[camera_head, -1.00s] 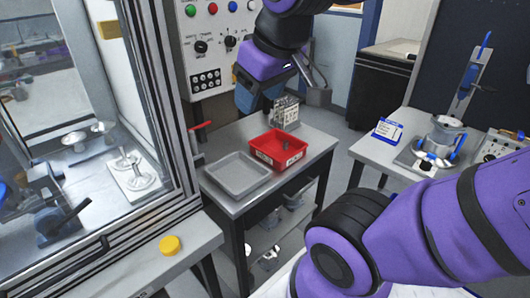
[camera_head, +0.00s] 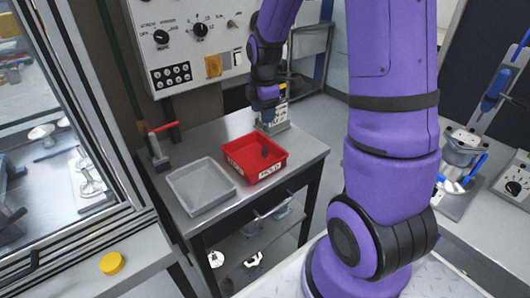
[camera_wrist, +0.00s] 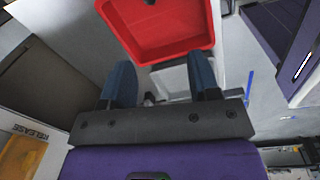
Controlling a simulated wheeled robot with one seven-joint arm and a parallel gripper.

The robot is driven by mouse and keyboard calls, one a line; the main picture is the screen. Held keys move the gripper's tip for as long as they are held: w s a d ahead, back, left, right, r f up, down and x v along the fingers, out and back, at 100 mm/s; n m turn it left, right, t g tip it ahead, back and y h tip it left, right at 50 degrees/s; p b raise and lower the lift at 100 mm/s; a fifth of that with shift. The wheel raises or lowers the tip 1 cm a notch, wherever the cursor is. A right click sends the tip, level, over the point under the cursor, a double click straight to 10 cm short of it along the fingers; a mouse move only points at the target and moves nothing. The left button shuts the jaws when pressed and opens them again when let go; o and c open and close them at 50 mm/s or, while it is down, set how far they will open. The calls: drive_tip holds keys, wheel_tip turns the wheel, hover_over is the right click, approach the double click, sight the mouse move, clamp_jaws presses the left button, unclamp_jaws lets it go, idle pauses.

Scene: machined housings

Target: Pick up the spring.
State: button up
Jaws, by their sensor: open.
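The red bin (camera_head: 243,172) stands on the metal table. A small dark piece (camera_head: 264,151) lies inside it, perhaps the spring, but it is too small to tell. In the wrist view the red bin (camera_wrist: 172,50) is at the top, and a small dark bit (camera_wrist: 150,2) shows at the frame's top edge. My gripper (camera_head: 268,108) is beyond the bin, in front of the panel and near a small rack.
A grey tray (camera_head: 201,186) sits left of the bin on the table (camera_head: 178,215). A small metal rack (camera_head: 274,124) stands behind the bin. A red-handled clamp (camera_head: 158,150) is at the table's back left. A yellow cap (camera_head: 112,263) lies on the left bench.

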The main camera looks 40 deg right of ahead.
wheel_tip(320, 180, down, 6)
drive_tip(key=w+d+n, duration=0.2)
drive_tip(key=n, duration=0.1)
hover_over(265, 148)
drive_tip(key=s, duration=0.1)
drive_tip(key=shift+g, duration=0.4)
drive_tip(key=f, duration=0.6)
drive_tip(key=shift+s+a+f, duration=0.15)
drive_tip(key=shift+a, duration=0.15)
drive_tip(key=shift+w+f, duration=0.15)
drive_tip(key=shift+f, duration=1.1)
drive_tip(key=shift+w+f, duration=0.15)
drive_tip(key=shift+f, duration=1.05)
drive_tip(key=c, duration=1)
drive_tip(key=shift+r, duration=0.15)
